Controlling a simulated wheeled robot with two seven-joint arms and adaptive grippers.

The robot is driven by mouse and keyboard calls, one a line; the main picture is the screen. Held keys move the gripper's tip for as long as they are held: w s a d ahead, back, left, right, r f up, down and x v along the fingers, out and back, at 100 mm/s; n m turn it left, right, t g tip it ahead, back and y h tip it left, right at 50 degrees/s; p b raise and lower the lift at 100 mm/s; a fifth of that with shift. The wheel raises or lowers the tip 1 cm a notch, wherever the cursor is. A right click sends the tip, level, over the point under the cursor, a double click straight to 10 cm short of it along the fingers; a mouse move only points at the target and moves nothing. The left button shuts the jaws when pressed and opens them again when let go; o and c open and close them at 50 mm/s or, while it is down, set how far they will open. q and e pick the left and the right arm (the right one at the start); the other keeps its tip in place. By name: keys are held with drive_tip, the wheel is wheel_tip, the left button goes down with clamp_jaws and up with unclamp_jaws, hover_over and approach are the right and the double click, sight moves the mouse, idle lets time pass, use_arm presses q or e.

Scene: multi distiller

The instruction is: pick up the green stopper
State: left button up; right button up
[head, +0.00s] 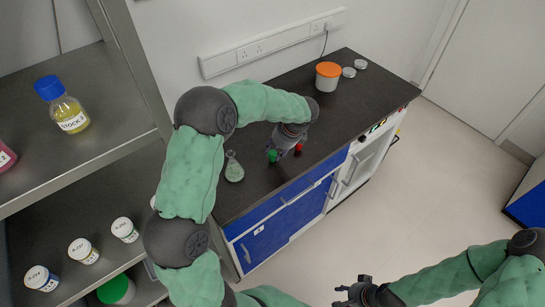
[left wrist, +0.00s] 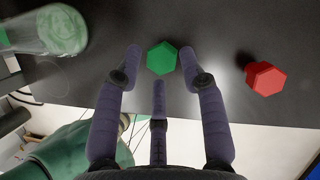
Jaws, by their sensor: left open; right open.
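The green stopper (head: 272,156) stands on the dark counter near its front edge. In the left wrist view the green stopper (left wrist: 161,58) has a hexagonal top and lies between the fingertips of my left gripper (left wrist: 162,62). My left gripper (head: 284,150) is open, with fingers on either side of the stopper; I cannot tell whether they touch it. A red stopper (left wrist: 265,78) stands to the right of the fingers; it also shows in the head view (head: 298,149). My right gripper (head: 356,291) is open and empty, low over the floor, away from the counter.
A glass flask (head: 234,168) stands left of the green stopper, close to my left arm. A shelf unit (head: 105,70) with bottles stands at the left.

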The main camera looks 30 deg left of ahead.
sight(273, 152)
use_arm(q)
drive_tip(key=b+x, duration=0.1)
drive_tip(key=x, duration=0.2)
drive_tip(key=shift+w+a+f, duration=0.1)
drive_tip(key=shift+f, duration=0.2)
drive_tip(key=c, duration=0.5)
drive_tip(key=shift+o, duration=0.2)
drive_tip(key=shift+r, duration=0.15)
